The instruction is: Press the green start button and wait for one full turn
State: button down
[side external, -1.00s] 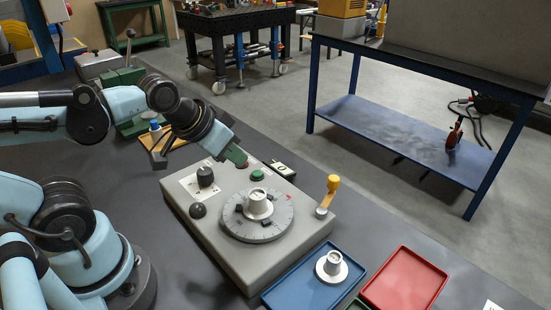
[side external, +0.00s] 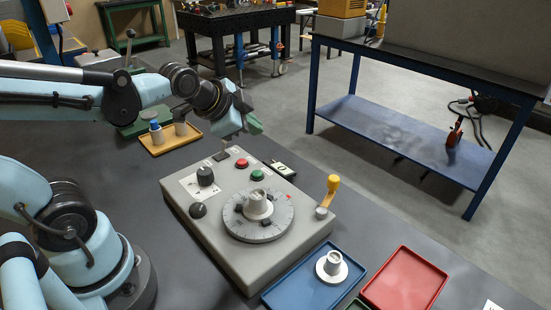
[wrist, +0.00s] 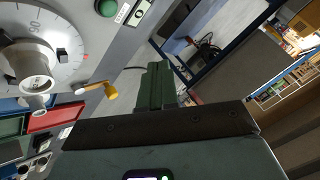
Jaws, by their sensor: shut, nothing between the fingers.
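The green start button (side external: 258,175) sits on the top of a grey machine box (side external: 228,250), beside a red button (side external: 243,163). The green button also shows at the top edge of the wrist view (wrist: 107,8). A round graduated turntable (side external: 240,229) on the box carries a pale flanged part (side external: 257,204) with dark clamps around it. My gripper (side external: 254,124) is shut and empty, raised above the far end of the box and apart from both buttons. In the wrist view its green fingers (wrist: 157,88) are together. Nothing hides the green button in the side view.
A yellow-handled crank (side external: 331,190) stands up at the box's right edge. Black knobs (side external: 205,176) are at its left. A blue tray (side external: 296,289) with another flanged part (side external: 332,265) and an empty red tray (side external: 405,282) lie to the right.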

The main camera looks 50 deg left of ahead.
aim_at(254, 175)
dwell(0.4)
jog(key=shift+f, duration=4.4)
jog(key=shift+f, duration=0.1)
jog(key=shift+f, duration=0.35)
